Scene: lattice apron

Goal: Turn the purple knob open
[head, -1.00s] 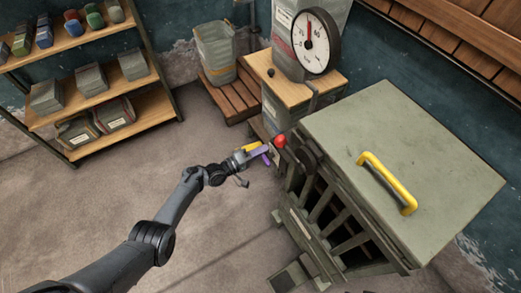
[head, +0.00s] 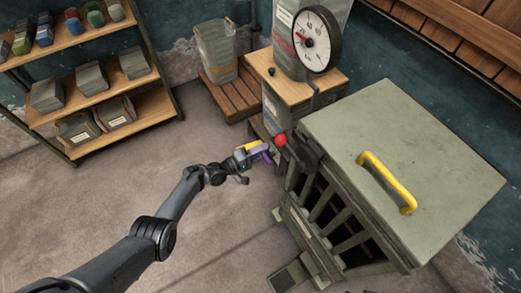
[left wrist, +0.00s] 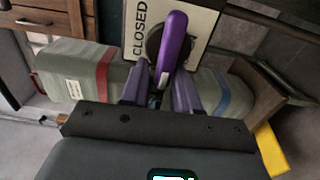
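The purple knob (left wrist: 175,40) is a lever-shaped handle on a pale plate (left wrist: 203,22) with the word CLOSED, seen in the left wrist view. Its lower end reaches between the fingers of my left gripper (left wrist: 160,82). The fingers stand apart, one on each side of the lever, with a gap on the left side; contact on the right side is unclear. My right gripper is not in view.
A round gauge (head: 315,40) stands behind. A shelf (head: 95,95) is at the left. The floor between is clear.

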